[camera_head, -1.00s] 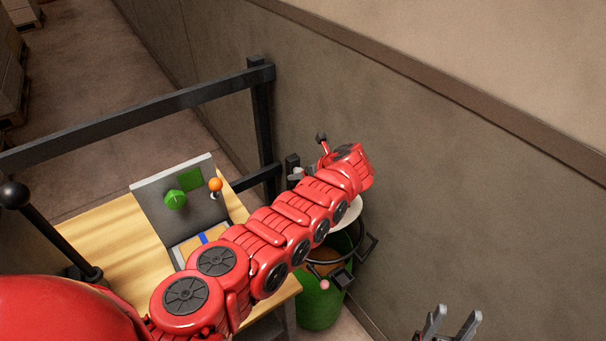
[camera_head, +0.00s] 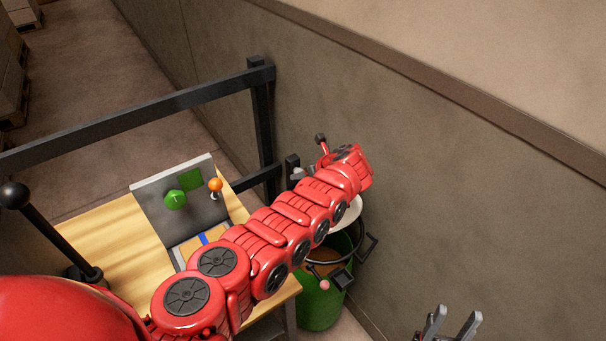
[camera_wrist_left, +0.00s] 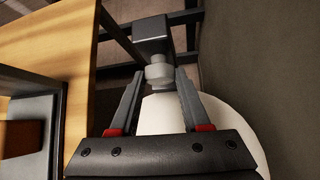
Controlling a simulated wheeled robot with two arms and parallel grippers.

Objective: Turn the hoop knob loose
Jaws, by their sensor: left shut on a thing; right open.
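The knob (camera_wrist_left: 158,73) is a pale grey stepped cylinder under a dark block (camera_wrist_left: 152,34) in the left wrist view. My left gripper (camera_wrist_left: 159,82) has its two fingers on either side of the knob and is shut on it. In the head view, my left gripper (camera_head: 298,173) is beside a black post, mostly hidden by my red wrist; the knob is hard to make out there. A dark hoop (camera_head: 336,261) sits around the top of a green bin (camera_head: 320,303). My right gripper (camera_head: 455,322) is open and empty at the bottom right.
A wooden table (camera_head: 120,235) carries a grey panel with a green knob (camera_head: 175,200) and an orange-topped lever (camera_head: 215,186). A white round surface (camera_wrist_left: 230,115) lies below the left fingers. A black rail (camera_head: 140,116) and a wall (camera_head: 450,200) bound the space.

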